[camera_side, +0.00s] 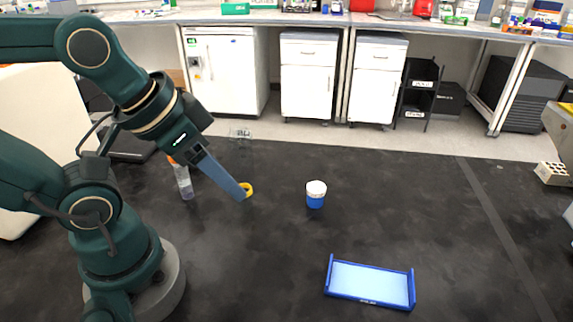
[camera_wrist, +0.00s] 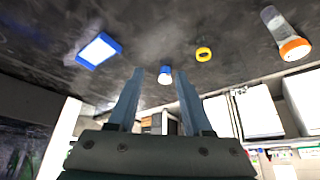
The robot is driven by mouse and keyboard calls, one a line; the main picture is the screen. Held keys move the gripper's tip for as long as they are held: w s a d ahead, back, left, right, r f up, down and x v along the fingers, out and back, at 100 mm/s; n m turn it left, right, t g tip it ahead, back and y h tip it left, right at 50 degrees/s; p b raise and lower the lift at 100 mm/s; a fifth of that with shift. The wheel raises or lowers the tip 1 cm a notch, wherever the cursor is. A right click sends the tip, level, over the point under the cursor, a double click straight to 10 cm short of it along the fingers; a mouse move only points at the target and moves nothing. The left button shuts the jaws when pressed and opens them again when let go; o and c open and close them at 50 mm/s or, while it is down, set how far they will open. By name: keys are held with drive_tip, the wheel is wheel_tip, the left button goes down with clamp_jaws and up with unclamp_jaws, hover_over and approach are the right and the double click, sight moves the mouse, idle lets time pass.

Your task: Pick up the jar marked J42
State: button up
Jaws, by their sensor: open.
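One jar (camera_side: 316,195) with a white lid and blue body stands upright on the dark bench top. No marking on it can be read, so I cannot tell whether it says J42. My gripper (camera_side: 242,196) is open and empty, pointing down and to the right, left of the jar in the side view. In the wrist view the jar (camera_wrist: 165,77) shows in the gap between the two fingers, beyond their tips and apart from them.
A blue-rimmed tray (camera_side: 369,300) with a pale floor lies at the front right. A yellow ring (camera_side: 250,189) lies near my fingertips in the side view. A clear bottle with an orange cap (camera_side: 184,183) stands farther left. The bench around the jar is clear.

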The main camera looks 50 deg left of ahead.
drive_tip(key=o, duration=0.5)
drive_tip(key=shift+o, duration=0.2)
